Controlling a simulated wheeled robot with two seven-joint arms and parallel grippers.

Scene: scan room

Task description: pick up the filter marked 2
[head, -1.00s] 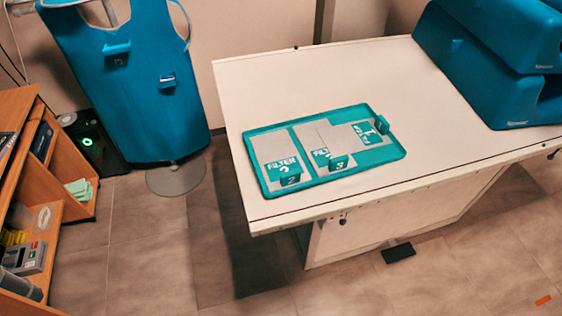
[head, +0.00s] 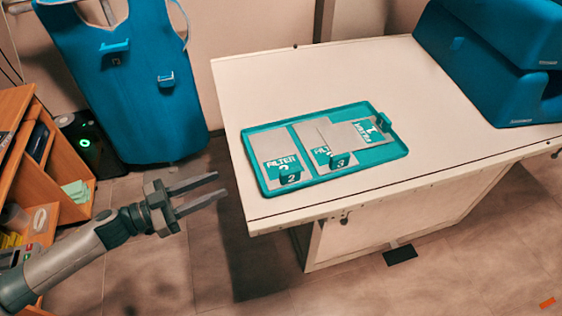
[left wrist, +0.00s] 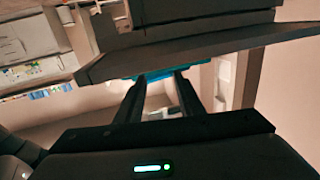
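The filter marked 2 (head: 277,148) is a grey plate with a teal label and a raised teal tab, lying at the left end of a teal tray (head: 256,177) on the table. The filter marked 3 (head: 310,138) lies beside it in the middle. The filter marked 1 (head: 352,133) lies at the right, turned another way and close against filter 3. My left gripper (head: 221,186) is open and empty, left of the table's front corner and short of the tray. Its two fingers also show in the left wrist view (left wrist: 157,82). My right gripper is out of view.
The white table (head: 370,85) is clear behind the tray. Blue padded blocks (head: 480,70) stand at its right end. A blue apron (head: 125,90) hangs at the back left. A wooden shelf unit (head: 20,130) stands at the far left.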

